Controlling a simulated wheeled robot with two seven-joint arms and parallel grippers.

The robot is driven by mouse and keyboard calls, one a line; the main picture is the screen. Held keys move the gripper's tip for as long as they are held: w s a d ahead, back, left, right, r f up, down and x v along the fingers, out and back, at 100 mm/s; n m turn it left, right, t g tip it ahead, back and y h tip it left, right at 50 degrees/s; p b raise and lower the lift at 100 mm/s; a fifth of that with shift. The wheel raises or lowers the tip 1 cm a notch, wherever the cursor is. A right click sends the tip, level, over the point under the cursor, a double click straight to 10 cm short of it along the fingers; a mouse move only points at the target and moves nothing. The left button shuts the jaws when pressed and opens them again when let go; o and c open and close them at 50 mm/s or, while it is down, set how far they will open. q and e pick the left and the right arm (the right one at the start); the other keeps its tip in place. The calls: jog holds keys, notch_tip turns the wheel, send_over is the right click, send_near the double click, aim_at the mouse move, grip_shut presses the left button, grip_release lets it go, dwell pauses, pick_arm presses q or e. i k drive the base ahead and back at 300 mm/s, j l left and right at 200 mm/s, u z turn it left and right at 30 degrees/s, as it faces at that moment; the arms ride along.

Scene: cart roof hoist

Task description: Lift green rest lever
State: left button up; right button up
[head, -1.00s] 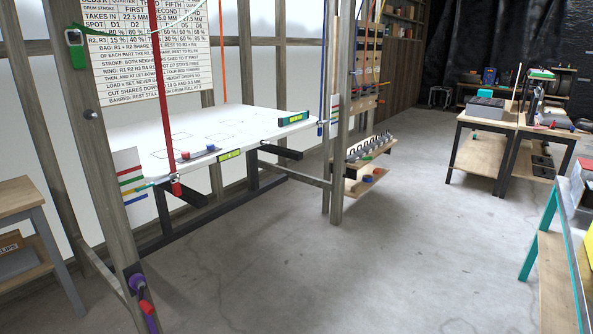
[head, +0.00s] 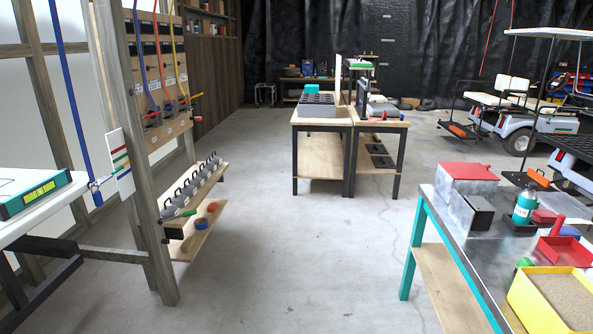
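I cannot make out a green rest lever for certain in the head view. A wooden panel (head: 150,82) at the upper left carries blue, red and yellow lines, and a small red handle (head: 196,119) sticks out at its right. A small green item (head: 189,212) lies on the shelf below, too small to identify. A card with coloured stripes (head: 121,160), one of them green, is on the near post. A blue strap (head: 70,100) hangs beside the white roof panel (head: 28,209). Neither of my grippers is in view.
A shelf rack (head: 196,195) holds a row of dark-handled weights. Wooden benches (head: 321,122) stand ahead. A teal-legged table (head: 455,235) with red boxes, a bottle and a yellow sand bin is at the right. A cart (head: 520,105) stands behind it. The concrete floor (head: 280,260) between is clear.

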aim_at(193, 212)
jog(key=i+u, duration=0.1)
jog(key=i, duration=0.35)
jog(key=i+l+u, duration=0.1)
jog(key=i, duration=0.35)
jog(key=i+l+u, duration=0.15)
jog(key=i, duration=0.35)
jog(key=i+l+u, duration=0.1)
jog(key=i, duration=0.35)
